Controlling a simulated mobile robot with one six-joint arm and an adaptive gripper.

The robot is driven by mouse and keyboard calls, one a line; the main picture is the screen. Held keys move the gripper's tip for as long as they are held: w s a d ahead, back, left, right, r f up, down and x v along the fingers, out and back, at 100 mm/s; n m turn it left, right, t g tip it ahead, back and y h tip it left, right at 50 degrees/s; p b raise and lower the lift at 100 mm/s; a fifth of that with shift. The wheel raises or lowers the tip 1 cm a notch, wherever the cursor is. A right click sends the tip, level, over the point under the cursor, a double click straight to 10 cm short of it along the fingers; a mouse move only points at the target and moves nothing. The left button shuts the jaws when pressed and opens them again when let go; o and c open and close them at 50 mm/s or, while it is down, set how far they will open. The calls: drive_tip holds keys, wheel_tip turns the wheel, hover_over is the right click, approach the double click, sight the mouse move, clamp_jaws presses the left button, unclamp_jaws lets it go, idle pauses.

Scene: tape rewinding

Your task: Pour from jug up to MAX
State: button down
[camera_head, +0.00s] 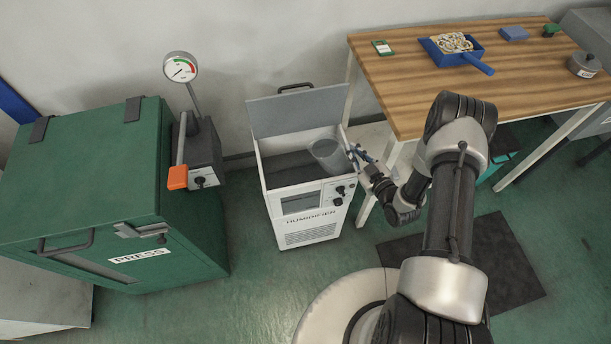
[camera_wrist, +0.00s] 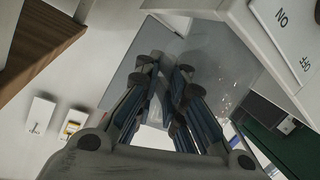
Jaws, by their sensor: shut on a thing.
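The jug (camera_head: 327,153) is a grey, see-through vessel. It is tilted over the open top of the white humidifier (camera_head: 307,224). My gripper (camera_head: 357,157) is shut on the jug at its right side in the head view. In the wrist view my gripper's fingers (camera_wrist: 168,90) close together in front of the grey, clear jug (camera_wrist: 215,65). The humidifier's grey lid (camera_head: 298,108) stands raised at the back. Its front has a dark window (camera_head: 302,203) and knobs. I cannot make out a MAX mark or the water level.
A green press (camera_head: 100,190) with a gauge and an orange-ended lever stands to the left. A wooden table (camera_head: 415,95) at the right holds a blue dustpan (camera_head: 452,55), a pot (camera_head: 583,65) and small items. Its near leg is close to my gripper.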

drive_tip(key=shift+r+p, duration=0.5)
drive_tip(key=shift+r, duration=0.1)
drive_tip(key=shift+w+d, duration=0.15)
drive_tip(key=shift+d, duration=0.05)
drive_tip(key=shift+r, duration=0.1)
drive_tip(key=shift+r+h, duration=0.15)
drive_tip(key=shift+h, duration=0.15)
drive_tip(key=shift+r+n+p, duration=0.35)
drive_tip(key=shift+n+p, duration=0.05)
drive_tip(key=shift+p, duration=0.25)
drive_tip(key=shift+s+a+f, duration=0.1)
drive_tip(key=shift+s+f, duration=0.15)
drive_tip(key=shift+r, duration=0.15)
